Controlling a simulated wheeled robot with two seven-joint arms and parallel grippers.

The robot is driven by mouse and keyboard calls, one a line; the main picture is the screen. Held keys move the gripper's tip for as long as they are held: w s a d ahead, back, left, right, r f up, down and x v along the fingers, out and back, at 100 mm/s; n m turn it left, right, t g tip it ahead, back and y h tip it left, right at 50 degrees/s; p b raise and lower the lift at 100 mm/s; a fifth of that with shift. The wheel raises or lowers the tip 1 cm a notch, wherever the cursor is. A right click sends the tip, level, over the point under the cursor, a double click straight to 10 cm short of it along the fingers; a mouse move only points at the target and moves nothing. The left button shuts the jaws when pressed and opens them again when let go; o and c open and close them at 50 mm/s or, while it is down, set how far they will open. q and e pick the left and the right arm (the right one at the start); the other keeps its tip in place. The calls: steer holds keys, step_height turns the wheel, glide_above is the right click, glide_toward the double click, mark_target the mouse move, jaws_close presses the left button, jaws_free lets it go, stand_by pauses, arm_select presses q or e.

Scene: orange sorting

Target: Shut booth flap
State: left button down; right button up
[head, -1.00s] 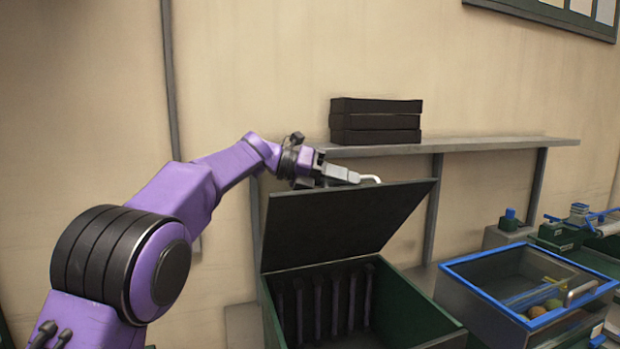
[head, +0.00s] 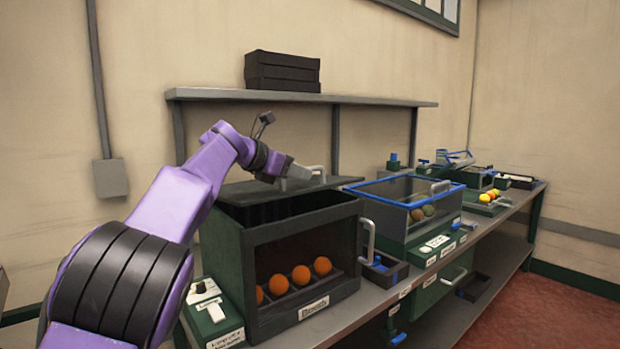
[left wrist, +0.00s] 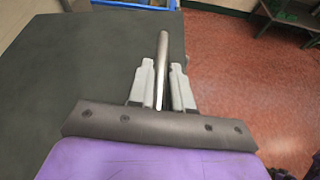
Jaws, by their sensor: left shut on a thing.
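The booth (head: 235,262) is a dark green box on the bench with an open-looking front, several oranges (head: 300,275) inside, and a label on its lower edge. Its dark flap (head: 330,184) lies over the top, tilted slightly, with a dark gap still showing below it. My left gripper (head: 298,172) is at the flap's light handle, above the booth. In the left wrist view the two grey fingers (left wrist: 161,85) are shut on the pale bar handle (left wrist: 162,50), with the dark flap (left wrist: 90,60) to the left. My right gripper is not in view.
A blue-rimmed bin (head: 400,190) with fruit stands right of the booth. A shelf (head: 370,101) with a stack of black trays (head: 283,72) runs behind and above. A small switch box (head: 205,300) sits left of the booth. Red floor (head: 520,310) is open at right.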

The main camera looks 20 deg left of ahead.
mark_target(265, 195)
arm_select(q)
steer(key=shift+m+t, duration=0.3)
steer(key=shift+m, duration=0.2)
steer(key=f+b, duration=0.4)
steer(key=shift+s+d+f, duration=0.25)
steer(key=shift+d, duration=0.15)
steer(key=shift+f+b, duration=0.1)
steer(key=shift+b, duration=0.2)
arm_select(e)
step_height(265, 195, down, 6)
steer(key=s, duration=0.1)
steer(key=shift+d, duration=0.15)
arm_select(q)
steer(key=shift+f+y, duration=0.15)
steer(key=shift+y, duration=0.15)
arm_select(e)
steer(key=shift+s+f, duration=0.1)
arm_select(q)
steer(key=c, duration=1.1)
jaws_free()
steer(key=shift+s+r, duration=0.1)
steer(key=shift+r, duration=0.1)
steer(key=b+v, duration=0.2)
steer(key=v, duration=0.8)
steer(key=shift+s+a, duration=0.1)
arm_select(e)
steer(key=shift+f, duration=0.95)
